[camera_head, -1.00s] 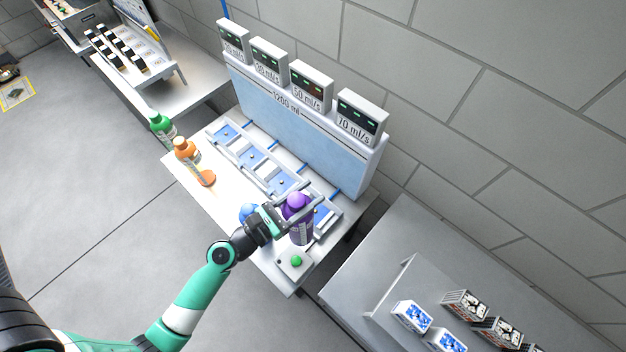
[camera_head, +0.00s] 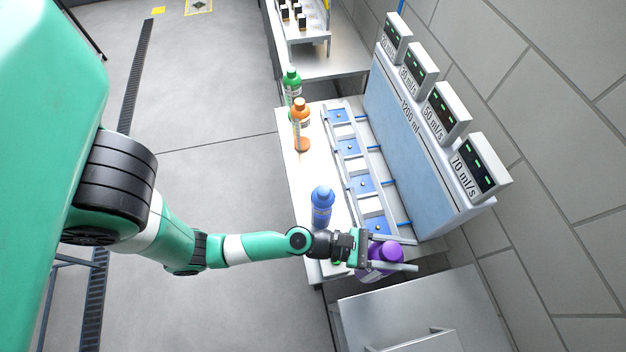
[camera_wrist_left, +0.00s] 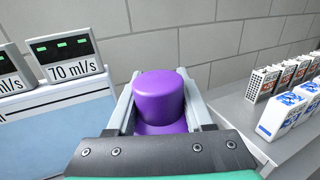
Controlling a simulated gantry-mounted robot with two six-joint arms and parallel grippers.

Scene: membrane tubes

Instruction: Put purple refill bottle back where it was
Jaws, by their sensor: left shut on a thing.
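The purple refill bottle (camera_head: 384,256) is held upright or nearly so in my left gripper (camera_head: 392,266), at the near right end of the white table. My left gripper is shut on it. In the left wrist view the purple cap (camera_wrist_left: 160,98) fills the space between the two fingers (camera_wrist_left: 161,112). The bottle's lower part is hidden there, and what is under it cannot be told. My right gripper is not in view.
A blue bottle (camera_head: 322,205), an orange bottle (camera_head: 301,118) and a green bottle (camera_head: 291,84) stand along the white table's (camera_head: 290,150) left edge. Blue-pad stations (camera_head: 362,184) line the wall unit (camera_head: 400,130). A grey bench (camera_head: 430,310) is at the lower right.

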